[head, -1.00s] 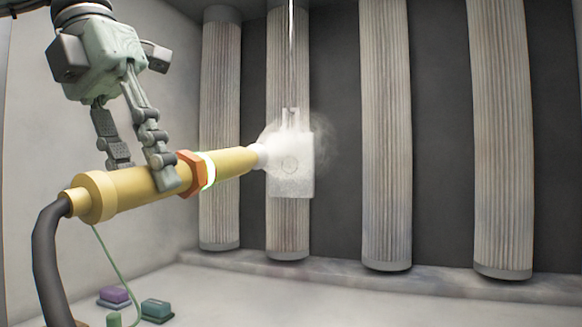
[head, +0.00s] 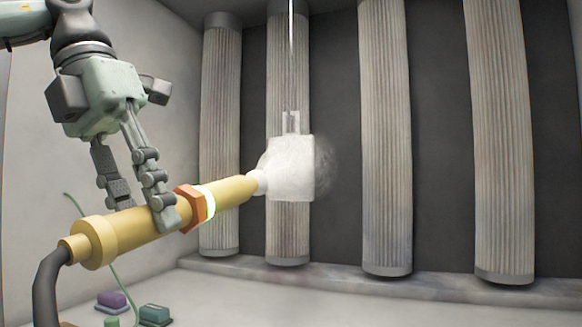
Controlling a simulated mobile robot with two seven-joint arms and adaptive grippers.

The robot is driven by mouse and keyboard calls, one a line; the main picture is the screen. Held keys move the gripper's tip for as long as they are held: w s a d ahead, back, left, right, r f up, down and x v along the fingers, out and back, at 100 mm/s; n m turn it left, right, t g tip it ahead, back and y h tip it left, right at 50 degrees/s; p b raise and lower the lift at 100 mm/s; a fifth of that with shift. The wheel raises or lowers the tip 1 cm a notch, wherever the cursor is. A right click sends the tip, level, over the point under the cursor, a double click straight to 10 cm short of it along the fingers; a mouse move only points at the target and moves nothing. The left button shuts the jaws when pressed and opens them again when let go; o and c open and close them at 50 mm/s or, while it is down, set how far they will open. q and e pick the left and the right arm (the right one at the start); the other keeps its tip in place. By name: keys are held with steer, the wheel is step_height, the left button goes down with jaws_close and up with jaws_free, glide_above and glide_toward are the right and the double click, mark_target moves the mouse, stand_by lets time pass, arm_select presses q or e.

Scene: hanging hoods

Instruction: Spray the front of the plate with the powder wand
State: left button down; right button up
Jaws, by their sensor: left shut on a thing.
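The powder wand (head: 130,230) is a yellow tube with an orange collar, a glowing white ring and a dark hose at its rear. My left gripper (head: 140,212) is shut on its body from above. The wand tilts up to the right, and its pale nozzle (head: 257,182) points at the plate. The plate (head: 293,165) is a light, squarish piece hanging upright from a thin rod. A white powder cloud spreads from the nozzle over its front and past its right edge, hiding part of its surface. My right gripper is not in view.
Tall pleated filter columns (head: 386,150) stand along the dark back wall behind the plate. A thin green cord hangs near the wand. The floor at right is clear.

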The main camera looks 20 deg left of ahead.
arm_select(q)
steer(key=shift+r+p, duration=0.4)
steer(key=shift+r, duration=0.95)
steer(key=shift+s+f, duration=0.1)
steer(key=shift+s, duration=0.25)
steer(key=s+b, duration=0.1)
steer(key=s, duration=0.8)
steer(key=shift+s+a, duration=0.2)
steer(key=shift+a, duration=0.2)
